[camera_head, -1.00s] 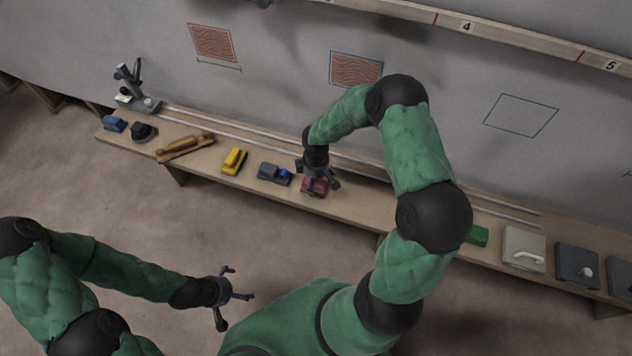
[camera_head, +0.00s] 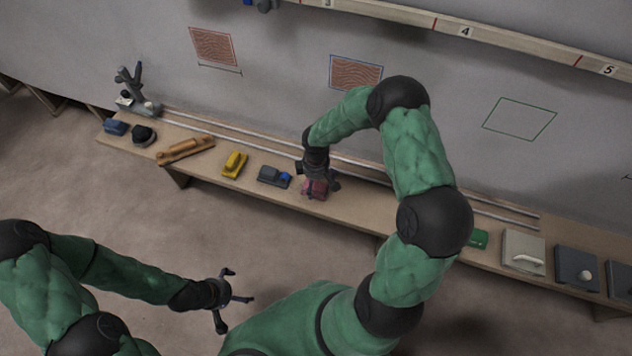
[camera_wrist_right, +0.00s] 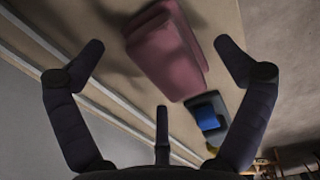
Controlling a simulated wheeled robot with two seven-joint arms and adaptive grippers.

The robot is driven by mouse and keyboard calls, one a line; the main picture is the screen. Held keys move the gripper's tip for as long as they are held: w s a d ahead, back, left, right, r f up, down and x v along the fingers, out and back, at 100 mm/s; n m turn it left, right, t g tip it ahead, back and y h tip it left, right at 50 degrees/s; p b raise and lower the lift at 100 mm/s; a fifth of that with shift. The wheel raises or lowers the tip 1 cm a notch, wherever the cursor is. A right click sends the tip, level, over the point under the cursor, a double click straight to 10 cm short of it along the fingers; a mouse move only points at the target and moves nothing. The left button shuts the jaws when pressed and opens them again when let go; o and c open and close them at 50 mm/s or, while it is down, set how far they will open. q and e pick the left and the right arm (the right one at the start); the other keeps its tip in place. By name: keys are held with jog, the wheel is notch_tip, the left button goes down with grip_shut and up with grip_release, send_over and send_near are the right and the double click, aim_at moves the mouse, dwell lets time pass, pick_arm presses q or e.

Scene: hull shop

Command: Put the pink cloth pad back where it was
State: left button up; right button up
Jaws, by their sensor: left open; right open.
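The pink cloth pad (camera_head: 315,189) lies on the long wooden bench, partly hidden by my right gripper in the head view. It shows larger in the right wrist view (camera_wrist_right: 165,52), between the spread fingers and apart from them. My right gripper (camera_head: 322,182) is open just above the pad; in the wrist view its fingers (camera_wrist_right: 160,60) stand to either side of it. My left gripper (camera_head: 236,300) is open and empty, over the floor in front of the bench.
A grey and blue block (camera_head: 274,176) sits close left of the pad, then a yellow block (camera_head: 234,164) and a wooden tool (camera_head: 186,149). A green block (camera_head: 479,238) and a pale panel with a handle (camera_head: 524,251) lie further right. Outlined squares, one empty (camera_head: 519,119), mark the wall.

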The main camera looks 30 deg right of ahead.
aim_at(316, 182)
notch_tip(316, 182, up, 11)
jog(key=p, duration=0.4)
jog(key=s+a+f+m+y, duration=0.2)
jog(key=s+a+f+m, duration=0.3)
jog(key=s+a, duration=0.4)
jog(key=s+a+f+m+y, duration=0.2)
jog(key=s+a+f+m, duration=0.3)
jog(key=a, duration=0.5)
jog(key=shift+s+f+m, duration=0.3)
jog(key=shift+s+f, duration=0.95)
jog(key=shift+s, duration=0.65)
